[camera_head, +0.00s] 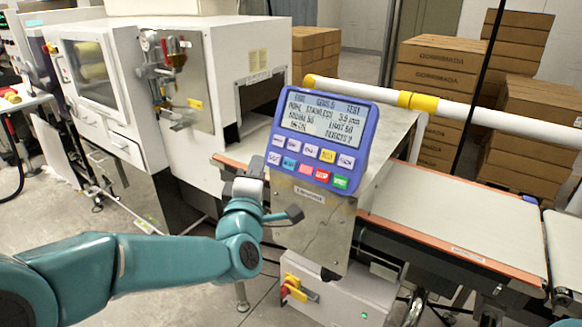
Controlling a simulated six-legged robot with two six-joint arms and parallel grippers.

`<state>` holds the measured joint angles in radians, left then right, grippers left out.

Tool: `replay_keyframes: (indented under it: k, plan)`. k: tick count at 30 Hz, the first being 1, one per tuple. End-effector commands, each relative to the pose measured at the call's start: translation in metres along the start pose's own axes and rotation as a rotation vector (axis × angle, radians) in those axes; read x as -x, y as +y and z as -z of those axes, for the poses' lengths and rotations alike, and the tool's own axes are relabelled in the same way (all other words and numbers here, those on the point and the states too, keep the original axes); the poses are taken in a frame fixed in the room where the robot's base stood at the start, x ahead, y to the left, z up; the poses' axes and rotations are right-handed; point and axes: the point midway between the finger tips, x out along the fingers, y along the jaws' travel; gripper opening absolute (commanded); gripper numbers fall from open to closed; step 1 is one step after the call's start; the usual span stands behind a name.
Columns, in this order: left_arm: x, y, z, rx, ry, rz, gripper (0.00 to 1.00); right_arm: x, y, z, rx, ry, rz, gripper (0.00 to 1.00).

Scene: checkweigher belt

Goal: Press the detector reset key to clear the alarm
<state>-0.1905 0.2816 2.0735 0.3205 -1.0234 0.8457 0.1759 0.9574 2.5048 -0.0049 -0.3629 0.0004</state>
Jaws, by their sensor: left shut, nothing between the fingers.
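The detector's blue control panel (362,125) is tilted on the front of a metal housing. Its lit screen (323,118) shows lines of dark text. Below the screen are two rows of small keys, including a yellow key (328,156), a blue key (290,163), a red key (322,174) and a green key (341,182). Their labels are too small to read surely, so I cannot tell which is reset. My left gripper (254,167) is shut and empty, close to the panel's lower left edge. I cannot tell whether it touches. My right gripper is out of view.
A white conveyor belt (460,205) runs right from the housing. A white rail with yellow bands (455,106) crosses above it. A white machine (150,75) stands at left. Stacked cartons (440,65) stand behind. A low white box (330,300) with a red-yellow switch sits below.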

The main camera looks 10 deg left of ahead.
Motion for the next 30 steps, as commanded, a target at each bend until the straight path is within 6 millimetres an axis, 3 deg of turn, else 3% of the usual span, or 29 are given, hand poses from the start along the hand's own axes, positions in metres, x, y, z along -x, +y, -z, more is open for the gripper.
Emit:
replay_keyframes:
  k: [11,23,30]
  plan:
    - [-0.005,-0.004,-0.005,-0.001,0.0,0.003,0.0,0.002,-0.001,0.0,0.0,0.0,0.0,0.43]
    - [-0.043,-0.032,-0.035,-0.002,0.0,0.005,0.0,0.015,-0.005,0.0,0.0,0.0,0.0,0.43]
    - [-0.057,-0.044,-0.046,-0.001,0.001,0.001,0.0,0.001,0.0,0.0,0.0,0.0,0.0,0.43]
